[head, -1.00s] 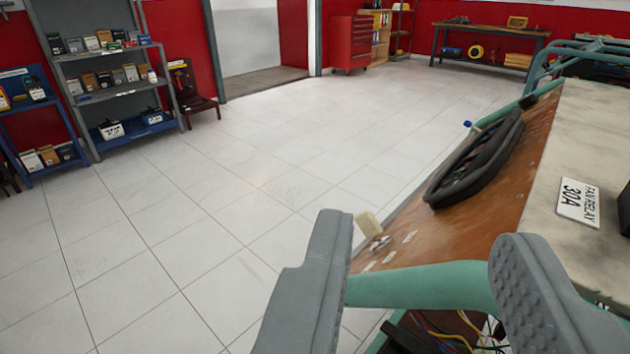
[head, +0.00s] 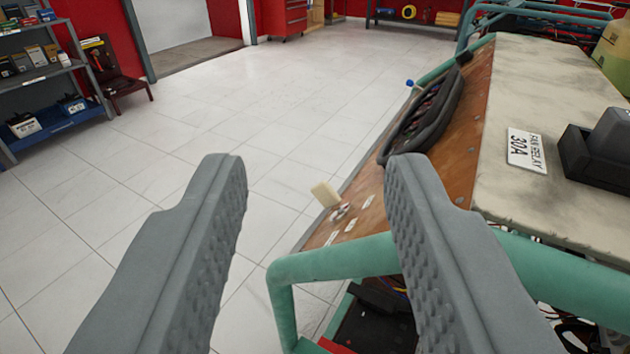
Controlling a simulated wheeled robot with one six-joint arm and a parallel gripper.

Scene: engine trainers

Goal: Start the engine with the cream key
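The cream key (head: 325,194) sticks out of the ignition switch (head: 342,211) at the near end of the brown wooden panel (head: 440,165) on the engine trainer. Small white labels lie beside the switch on the panel. My gripper (head: 315,165) is open and empty, its two grey ridged fingers spread wide. In the picture the key shows between the fingers, beyond them and apart from both.
A green tube frame (head: 340,262) crosses close below the panel. A dark instrument cluster (head: 425,120) sits farther up the panel. A fan relay label (head: 526,151) and black relay box (head: 600,150) are at the right.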

